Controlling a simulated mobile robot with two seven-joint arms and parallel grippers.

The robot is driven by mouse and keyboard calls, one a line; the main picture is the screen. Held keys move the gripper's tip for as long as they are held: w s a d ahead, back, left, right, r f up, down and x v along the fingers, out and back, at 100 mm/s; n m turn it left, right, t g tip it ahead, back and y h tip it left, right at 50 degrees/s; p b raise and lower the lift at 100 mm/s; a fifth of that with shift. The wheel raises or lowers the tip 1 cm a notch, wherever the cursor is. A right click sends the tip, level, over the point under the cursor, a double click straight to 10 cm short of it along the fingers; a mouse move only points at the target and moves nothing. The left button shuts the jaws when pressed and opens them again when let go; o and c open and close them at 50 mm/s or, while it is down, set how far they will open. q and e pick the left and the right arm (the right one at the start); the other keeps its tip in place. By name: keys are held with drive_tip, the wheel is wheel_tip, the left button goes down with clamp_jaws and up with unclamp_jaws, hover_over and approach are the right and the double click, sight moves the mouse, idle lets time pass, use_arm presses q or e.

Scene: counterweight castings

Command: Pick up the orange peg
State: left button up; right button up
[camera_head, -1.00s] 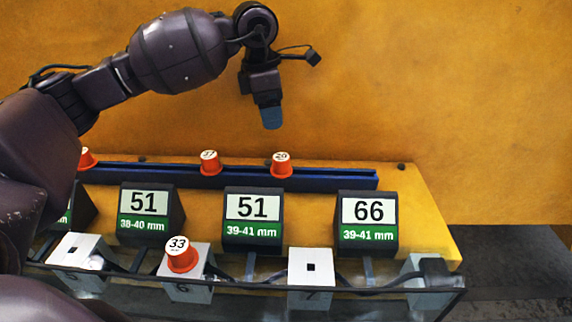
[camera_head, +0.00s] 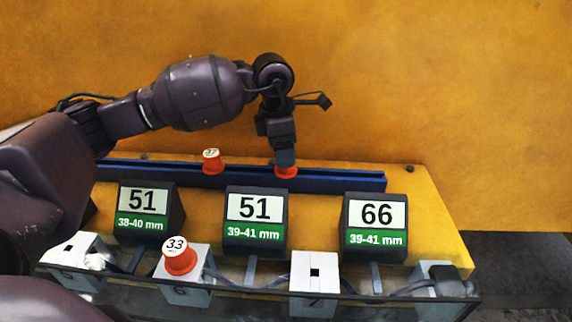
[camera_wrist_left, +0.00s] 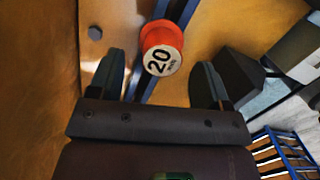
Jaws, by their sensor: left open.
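My left gripper (camera_head: 285,160) is open and has come down over an orange peg (camera_head: 287,173) on the blue rail (camera_head: 240,181). In the left wrist view the orange peg (camera_wrist_left: 163,38) has a white top marked 20 and lies between and just beyond the two open fingers (camera_wrist_left: 160,80). It is not gripped. A second orange peg (camera_head: 212,161) stands on the rail to the left. A third orange peg (camera_head: 179,257), marked 33, sits on a white block in front. My right gripper is not in view.
Dark display boxes reading 51 (camera_head: 143,205), 51 (camera_head: 254,208) and 66 (camera_head: 376,215) stand in front of the rail. White blocks, one with an empty square hole (camera_head: 314,272), line the front, with cables. The orange surface to the right is clear.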

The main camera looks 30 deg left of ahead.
use_arm(q)
drive_tip(key=shift+w+d+f, duration=0.1)
drive_tip(key=shift+d+f, duration=0.05)
drive_tip(key=shift+f, duration=0.65)
drive_tip(key=shift+d+f, duration=0.15)
drive_tip(key=shift+f, duration=0.6)
drive_tip(key=c, duration=1)
drive_tip(key=shift+r, duration=0.15)
wheel_tip(320, 180, up, 20)
drive_tip(key=shift+f+p, duration=0.1)
drive_tip(key=shift+p, duration=0.55)
